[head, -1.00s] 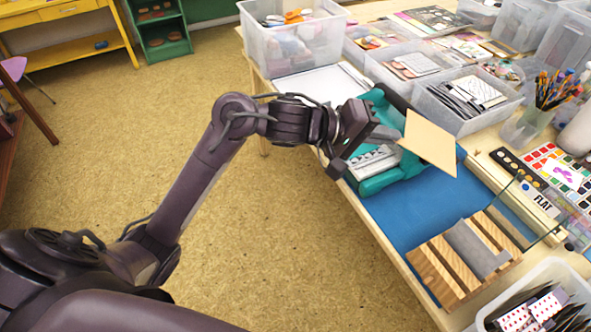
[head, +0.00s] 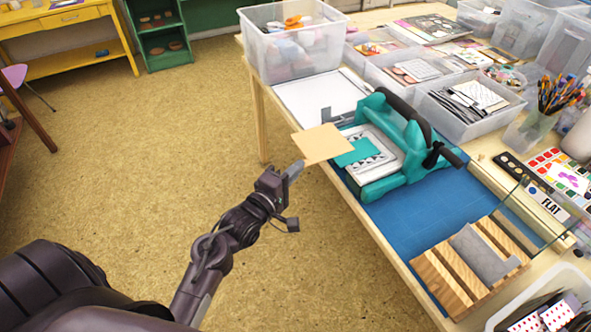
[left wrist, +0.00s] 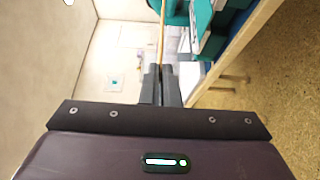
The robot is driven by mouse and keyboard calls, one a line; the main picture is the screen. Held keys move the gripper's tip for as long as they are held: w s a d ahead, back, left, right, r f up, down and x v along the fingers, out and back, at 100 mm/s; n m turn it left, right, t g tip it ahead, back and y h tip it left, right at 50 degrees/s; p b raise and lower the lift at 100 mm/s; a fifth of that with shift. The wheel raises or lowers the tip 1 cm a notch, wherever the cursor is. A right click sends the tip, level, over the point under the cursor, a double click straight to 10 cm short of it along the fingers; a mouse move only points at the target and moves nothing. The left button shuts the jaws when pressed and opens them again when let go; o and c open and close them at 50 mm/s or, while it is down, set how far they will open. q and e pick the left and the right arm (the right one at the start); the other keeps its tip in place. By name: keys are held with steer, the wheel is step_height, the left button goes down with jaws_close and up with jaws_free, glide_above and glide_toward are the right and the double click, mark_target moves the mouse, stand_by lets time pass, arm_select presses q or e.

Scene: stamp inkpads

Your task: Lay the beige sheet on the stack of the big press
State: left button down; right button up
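The beige sheet (head: 322,144) is in the air at the near left side of the big press (head: 412,142), a teal frame with a black handle. The stack (head: 381,165), white with a teal piece and a dark pattern on top, lies on the press's bed; the sheet hides part of its left side. My left gripper (head: 296,169) is shut on the sheet's near edge. In the left wrist view, its fingers (left wrist: 161,82) pinch the sheet (left wrist: 162,35), seen edge-on, with the teal press (left wrist: 207,28) to the right. My right gripper is not in view.
The press stands on a blue mat (head: 425,225) on the wooden table. A slatted wooden rack (head: 450,285) stands at the near right. Clear bins (head: 290,45) line the back. Open floor (head: 150,170) lies left of the table.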

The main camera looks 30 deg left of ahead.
arm_select(q)
steer(key=w+d+f, duration=0.2)
steer(key=w+d, duration=0.4)
steer(key=w, duration=0.1)
steer(key=shift+w, duration=0.4)
stand_by(0.3)
steer(key=shift+d, duration=0.15)
steer(key=shift+w+f, duration=0.1)
steer(key=shift+f, duration=0.15)
stand_by(0.4)
